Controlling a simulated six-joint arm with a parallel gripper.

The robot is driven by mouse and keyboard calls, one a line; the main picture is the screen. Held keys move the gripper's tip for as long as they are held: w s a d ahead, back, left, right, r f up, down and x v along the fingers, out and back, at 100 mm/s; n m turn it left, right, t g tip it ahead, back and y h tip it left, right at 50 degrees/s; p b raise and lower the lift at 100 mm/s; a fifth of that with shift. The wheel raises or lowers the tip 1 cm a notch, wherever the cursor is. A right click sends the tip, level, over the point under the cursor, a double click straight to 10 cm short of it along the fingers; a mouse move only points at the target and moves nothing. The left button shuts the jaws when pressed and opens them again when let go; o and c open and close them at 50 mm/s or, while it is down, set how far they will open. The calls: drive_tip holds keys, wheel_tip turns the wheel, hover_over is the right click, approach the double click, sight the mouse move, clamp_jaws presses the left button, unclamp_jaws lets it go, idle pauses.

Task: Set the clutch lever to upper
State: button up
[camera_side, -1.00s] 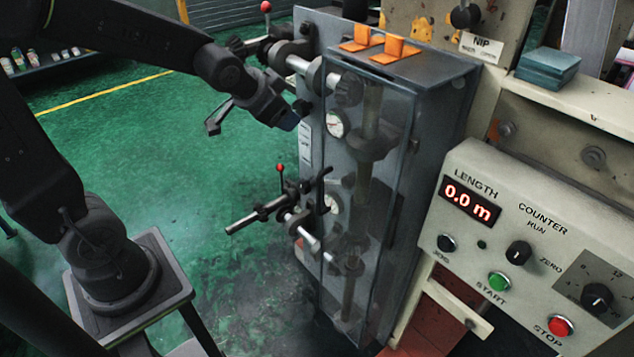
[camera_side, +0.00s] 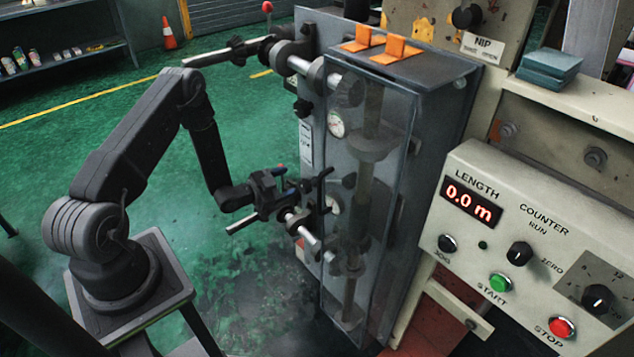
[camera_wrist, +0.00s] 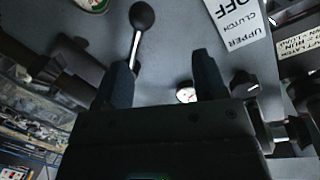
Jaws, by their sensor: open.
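My gripper (camera_side: 284,182) is open, low at the left side of the grey machine cabinet, among its lower fittings. In the wrist view the two dark fingers of my gripper (camera_wrist: 162,68) stand apart with nothing clamped between them. A lever with a shiny rod and a dark ball knob (camera_wrist: 142,15) rises beyond them, close to the left finger; I cannot tell whether they touch. A white label reading OFF and UPPER CLUTCH (camera_wrist: 238,25) is at the right. In the side view, a small red knob (camera_side: 280,168) shows behind my gripper, which partly hides the lower fittings.
A clear cover (camera_side: 385,230) encloses shafts and rollers on the cabinet. An upper bar with a red-knobbed lever (camera_side: 266,7) sticks out above. A counter panel (camera_side: 480,235) stands at the right. The green floor at the left is open.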

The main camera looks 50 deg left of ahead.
sight(313, 178)
drive_tip(key=s+f+t, duration=0.1)
drive_tip(key=s+f, duration=0.3)
drive_tip(key=w, duration=0.4)
drive_tip(key=w+d, duration=0.1)
drive_tip(key=w, duration=0.4)
drive_tip(key=w+d, duration=0.1)
drive_tip(key=w, duration=0.4)
drive_tip(key=shift+d+r, duration=0.15)
drive_tip(key=shift+d, duration=0.1)
drive_tip(key=shift+c, duration=0.4)
clamp_jaws()
drive_tip(key=shift+a+r+m, duration=0.3)
drive_tip(key=shift+a+r, duration=0.1)
drive_tip(key=shift+r, duration=0.3)
drive_tip(key=r+m, duration=0.2)
drive_tip(key=r, duration=0.1)
drive_tip(key=r+m, duration=0.6)
drive_tip(key=shift+a+r, duration=0.25)
drive_tip(key=shift+r, duration=0.1)
drive_tip(key=shift+d+r+m+y, duration=0.25)
drive_tip(key=shift+d+r+m, duration=0.1)
drive_tip(key=shift+r+m, duration=0.3)
drive_tip(key=shift+d+r+m+y, duration=0.3)
drive_tip(key=shift+r+m, duration=0.25)
drive_tip(key=shift+r, duration=0.15)
drive_tip(key=shift+d+h, duration=0.1)
drive_tip(key=shift+h, duration=0.15)
